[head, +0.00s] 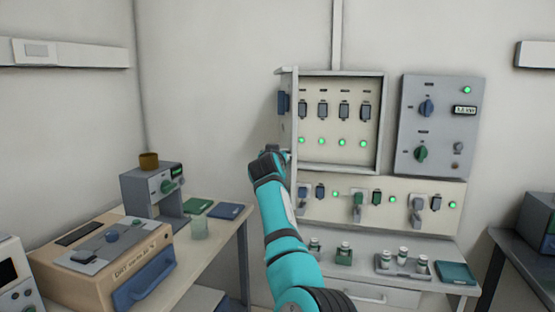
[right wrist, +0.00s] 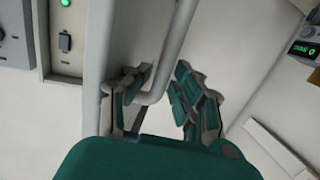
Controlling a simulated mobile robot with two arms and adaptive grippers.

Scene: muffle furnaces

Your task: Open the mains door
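The mains door (head: 293,125) is a pale panel at the left side of the wall cabinet. It stands swung open, nearly edge-on in the head view, and the cabinet inside (head: 340,155) shows a row of dark switches and green lamps. My right gripper (head: 270,155) is at the door's lower outer part. In the right wrist view, the right gripper (right wrist: 165,93) has its two fingers apart. The grey bar handle (right wrist: 172,55) of the door runs down between them, its bend close to the left finger; contact cannot be told. My left gripper is not in view.
A grey panel (head: 440,125) with knobs is right of the cabinet. A lower switch panel (head: 385,212) sits beneath it. A shelf (head: 365,268) holds small jars. A left bench (head: 215,250) carries instruments and a cup. Bare wall lies left of the door.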

